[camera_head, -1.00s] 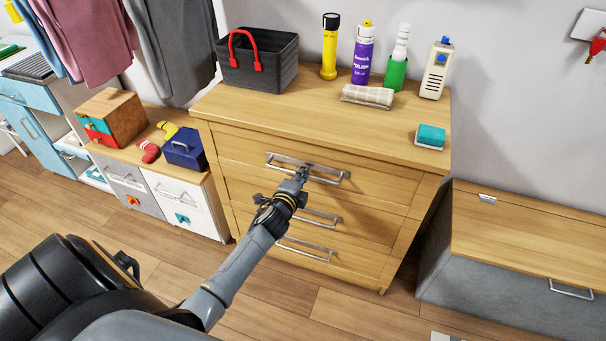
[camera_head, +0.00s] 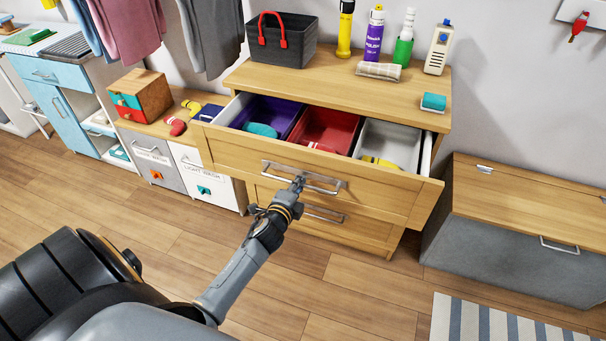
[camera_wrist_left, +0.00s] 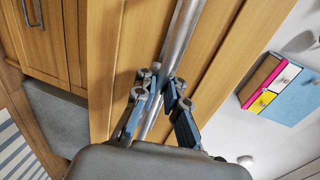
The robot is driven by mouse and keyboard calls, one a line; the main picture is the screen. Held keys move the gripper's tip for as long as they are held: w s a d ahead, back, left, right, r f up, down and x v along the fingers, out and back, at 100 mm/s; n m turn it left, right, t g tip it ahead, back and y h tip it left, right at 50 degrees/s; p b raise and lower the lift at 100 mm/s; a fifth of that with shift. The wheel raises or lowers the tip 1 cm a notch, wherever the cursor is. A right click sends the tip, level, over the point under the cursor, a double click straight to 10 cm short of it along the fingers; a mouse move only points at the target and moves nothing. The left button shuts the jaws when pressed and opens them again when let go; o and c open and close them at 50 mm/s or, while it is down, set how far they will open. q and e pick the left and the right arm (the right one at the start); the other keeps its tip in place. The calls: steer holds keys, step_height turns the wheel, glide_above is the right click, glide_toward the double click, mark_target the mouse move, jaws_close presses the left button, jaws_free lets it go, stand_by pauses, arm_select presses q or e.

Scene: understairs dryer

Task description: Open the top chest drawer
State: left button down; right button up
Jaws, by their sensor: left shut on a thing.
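The wooden chest (camera_head: 290,84) stands against the wall. Its top drawer (camera_head: 230,151) is pulled well out, showing a purple bin (camera_head: 285,108), a red bin (camera_head: 335,125) and a grey-white bin (camera_head: 392,138) inside. My left gripper (camera_head: 298,183) is shut on the top drawer's metal bar handle (camera_head: 325,188). In the left wrist view the fingers (camera_wrist_left: 160,105) sit on both sides of the handle bar (camera_wrist_left: 180,40). The drawer below is closed, with its handle (camera_head: 325,215) partly hidden by the top drawer. My right gripper is not in view.
A grey bench (camera_head: 510,240) with a wooden lid stands at right. A striped rug (camera_head: 500,322) lies at front right. Floor before the chest is clear.

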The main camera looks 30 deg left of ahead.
arm_select(q)
steer(key=v, duration=0.4)
steer(key=shift+s+f, duration=0.25)
steer(key=shift+s, duration=0.05)
steer(key=c, duration=1.4)
jaws_free()
steer(key=v, duration=1.2)
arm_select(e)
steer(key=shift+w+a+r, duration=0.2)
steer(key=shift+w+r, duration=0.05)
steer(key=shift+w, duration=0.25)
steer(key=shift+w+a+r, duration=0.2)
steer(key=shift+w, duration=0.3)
